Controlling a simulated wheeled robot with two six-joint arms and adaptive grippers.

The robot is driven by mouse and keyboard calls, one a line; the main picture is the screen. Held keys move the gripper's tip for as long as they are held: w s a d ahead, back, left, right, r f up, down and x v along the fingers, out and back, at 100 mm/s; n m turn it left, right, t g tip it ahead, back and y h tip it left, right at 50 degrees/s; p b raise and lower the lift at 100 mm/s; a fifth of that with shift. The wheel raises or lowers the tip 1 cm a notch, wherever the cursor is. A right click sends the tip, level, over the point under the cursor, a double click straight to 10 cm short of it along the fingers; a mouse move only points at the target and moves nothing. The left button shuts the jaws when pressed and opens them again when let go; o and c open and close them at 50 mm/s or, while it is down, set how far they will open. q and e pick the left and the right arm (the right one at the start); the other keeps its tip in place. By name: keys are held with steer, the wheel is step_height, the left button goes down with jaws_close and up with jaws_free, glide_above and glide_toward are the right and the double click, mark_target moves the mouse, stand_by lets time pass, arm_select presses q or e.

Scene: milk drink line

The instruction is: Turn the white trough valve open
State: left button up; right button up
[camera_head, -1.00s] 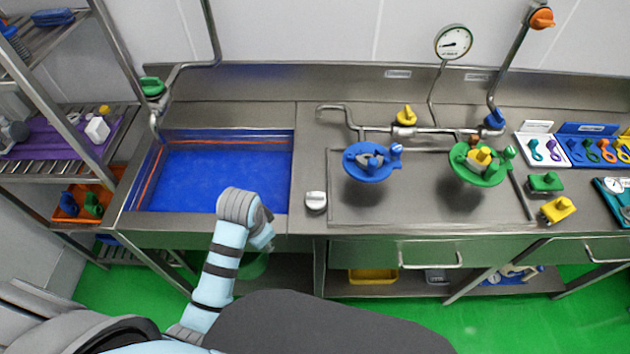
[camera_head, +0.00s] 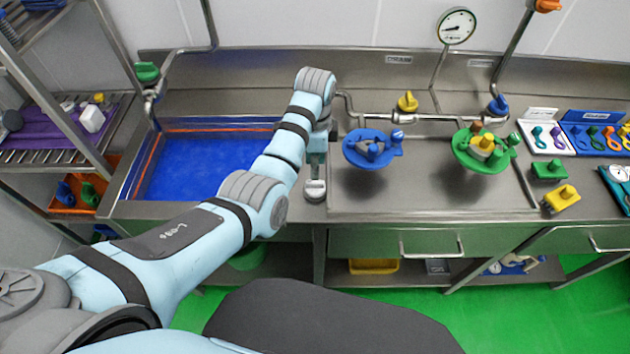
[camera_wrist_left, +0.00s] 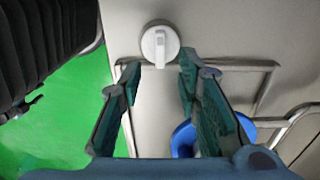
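The white trough valve (camera_head: 314,191) is a round white knob with a raised bar handle, on the steel counter between the blue trough and the raised steel panel. In the left wrist view the valve (camera_wrist_left: 160,45) lies just past the fingertips, its bar pointing roughly along the view. My left gripper (camera_wrist_left: 160,70) is open and empty, its two fingers spread wider than the knob. In the head view the left gripper (camera_head: 316,163) hangs pointing down over the counter, close to the valve and partly hidden by the arm. I cannot tell if it touches. My right gripper is not in view.
The blue-bottomed trough (camera_head: 195,168) lies left of the valve. A blue handwheel (camera_head: 366,150) and a green handwheel (camera_head: 480,150) stand to the right. Steel pipes with a yellow valve (camera_head: 407,102) run behind. The shelf rack (camera_head: 75,130) is at far left.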

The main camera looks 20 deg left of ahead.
mark_target(315, 182)
arm_select(q)
step_height(315, 182, down, 7)
steer(key=shift+r+b, duration=0.1)
steer(key=shift+b, duration=0.6)
jaws_close()
